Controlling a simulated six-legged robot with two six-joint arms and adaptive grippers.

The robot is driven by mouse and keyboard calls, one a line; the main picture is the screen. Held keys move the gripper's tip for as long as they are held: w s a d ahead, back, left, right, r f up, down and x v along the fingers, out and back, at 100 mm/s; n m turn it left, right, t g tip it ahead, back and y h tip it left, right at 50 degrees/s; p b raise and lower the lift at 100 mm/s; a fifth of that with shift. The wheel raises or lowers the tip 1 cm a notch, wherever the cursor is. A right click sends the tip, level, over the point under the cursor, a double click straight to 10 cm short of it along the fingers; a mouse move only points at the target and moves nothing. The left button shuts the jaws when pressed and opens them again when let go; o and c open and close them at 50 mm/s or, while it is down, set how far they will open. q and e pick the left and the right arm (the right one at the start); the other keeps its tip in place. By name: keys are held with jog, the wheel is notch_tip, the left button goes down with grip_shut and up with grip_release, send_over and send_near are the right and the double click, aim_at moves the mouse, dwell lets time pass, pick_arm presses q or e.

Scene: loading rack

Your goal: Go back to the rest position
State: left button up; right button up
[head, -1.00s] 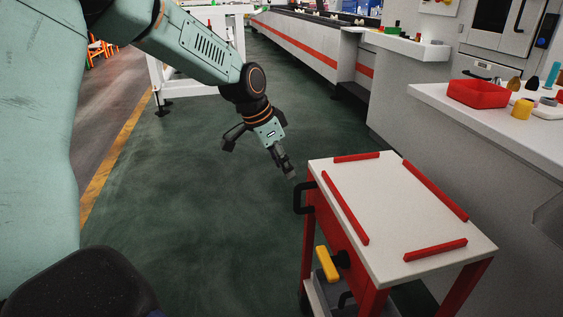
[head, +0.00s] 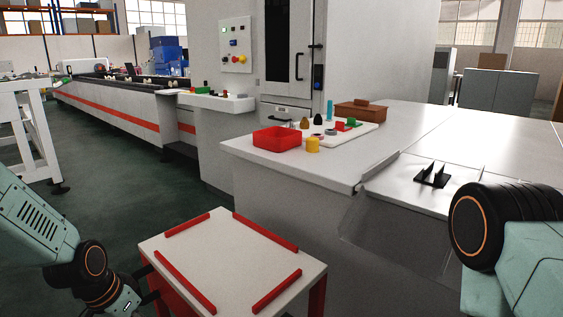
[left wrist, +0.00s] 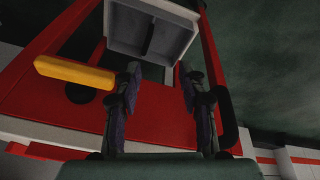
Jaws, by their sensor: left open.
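My left gripper (left wrist: 160,100) is open and empty in the left wrist view, its two fingers apart in front of the red side of the cart. In the head view my left arm comes in at the lower left, and its wrist is beside the left side of the cart (head: 215,255); the fingertips are cut off or hidden there. My right arm shows at the right edge of the head view, but its gripper is out of the picture.
The cart has a yellow handle (left wrist: 75,72) and a grey bin (left wrist: 150,35). A counter beyond holds a red tray (head: 277,139), a yellow piece (head: 312,145) and a brown box (head: 360,112). A black bracket (head: 432,176) stands on the right. Green floor is clear left of the cart.

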pick_arm(q)
jog(key=s+d+f+n+g+p, duration=0.1)
jog(key=s+d+f, duration=0.1)
jog(key=s, duration=0.8)
jog(key=s+d+f+n+g+y+p, duration=0.1)
jog(key=s+f, duration=0.3)
jog(key=s, duration=0.6)
jog(key=s+d+f+n+y+p, duration=0.1)
jog(key=s+d+f+n, duration=0.1)
jog(key=s, duration=0.8)
jog(key=shift+d+f+g, duration=0.4)
jog(key=shift+d+f, duration=0.5)
jog(key=shift+o, duration=0.3)
